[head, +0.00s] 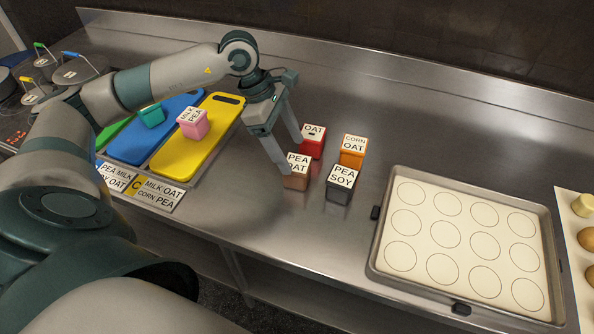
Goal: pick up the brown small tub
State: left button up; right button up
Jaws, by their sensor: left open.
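The brown small tub (296,183) stands upright on the steel counter, its white lid marked PEA OAT. My left gripper (290,155) is open above and behind it, fingers pointing down. The nearer finger reaches to the tub's left edge; the farther finger ends close to the red tub. I cannot tell whether either finger touches a tub. Nothing is held between the fingers. My right gripper is not in view.
A red tub (313,149), an orange tub (352,158) and a black tub (339,194) stand close to the brown one. A pink tub (194,129) sits on a yellow board (187,158). A baking tray (376,247) lies at right. The counter behind the tubs is clear.

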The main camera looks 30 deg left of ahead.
aim_at(298, 163)
pick_arm(q)
jog(key=shift+d+f+p, duration=0.25)
jog(key=shift+f+p, duration=0.1)
jog(key=shift+p, duration=0.1)
jog(key=p+x, duration=0.2)
jog(key=x, duration=0.1)
jog(key=shift+s+d+f, duration=0.1)
jog(key=shift+d+f, duration=0.1)
jog(key=shift+f, duration=0.1)
jog(key=shift+d+f, duration=0.1)
jog(key=shift+f, duration=0.2)
jog(key=c, duration=1.3)
jog(key=shift+r, duration=0.2)
